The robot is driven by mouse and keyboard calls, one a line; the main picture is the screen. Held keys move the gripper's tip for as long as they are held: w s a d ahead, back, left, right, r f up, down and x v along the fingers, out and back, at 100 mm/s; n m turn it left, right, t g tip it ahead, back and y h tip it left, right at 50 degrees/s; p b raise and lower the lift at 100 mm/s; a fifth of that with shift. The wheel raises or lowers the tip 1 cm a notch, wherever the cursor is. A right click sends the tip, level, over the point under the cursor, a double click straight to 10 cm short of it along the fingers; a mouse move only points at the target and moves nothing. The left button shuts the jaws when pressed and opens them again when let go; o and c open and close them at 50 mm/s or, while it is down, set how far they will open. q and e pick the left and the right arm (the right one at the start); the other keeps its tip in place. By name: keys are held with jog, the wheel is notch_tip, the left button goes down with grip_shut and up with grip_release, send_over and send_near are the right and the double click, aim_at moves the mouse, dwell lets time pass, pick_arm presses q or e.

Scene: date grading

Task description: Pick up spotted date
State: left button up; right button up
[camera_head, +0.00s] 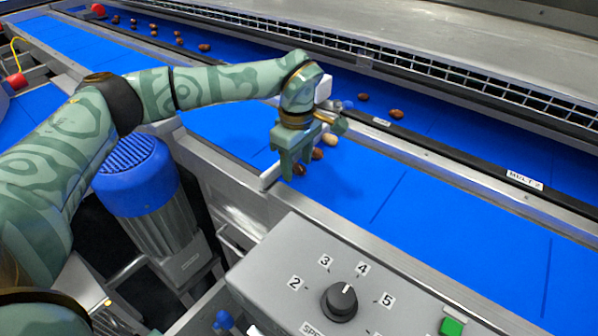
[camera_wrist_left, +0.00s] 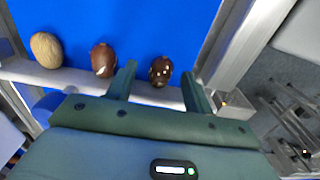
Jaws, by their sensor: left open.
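A dark brown date with pale specks, which looks like the spotted date (camera_wrist_left: 160,71), lies on the blue belt against a white bar. In the head view this date (camera_head: 299,170) sits low by my left gripper. My left gripper (camera_wrist_left: 158,74) is open, with one finger on each side of it in the wrist view. The same gripper (camera_head: 296,163) points down over the belt in the head view. A reddish-brown date (camera_wrist_left: 103,60) lies just outside the left finger, and a pale tan date (camera_wrist_left: 46,50) lies farther left. Whether the fingers touch the dark date cannot be told.
The near blue belt (camera_head: 440,220) is clear to the right. Several dates, one of them brown (camera_head: 396,114), lie on the far belt. A control box with a knob (camera_head: 339,301) stands in front.

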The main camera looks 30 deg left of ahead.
pick_arm(q)
jog(key=shift+f, duration=0.35)
jog(key=shift+r, duration=0.1)
jog(key=shift+c, duration=0.3)
jog(key=c, duration=0.7)
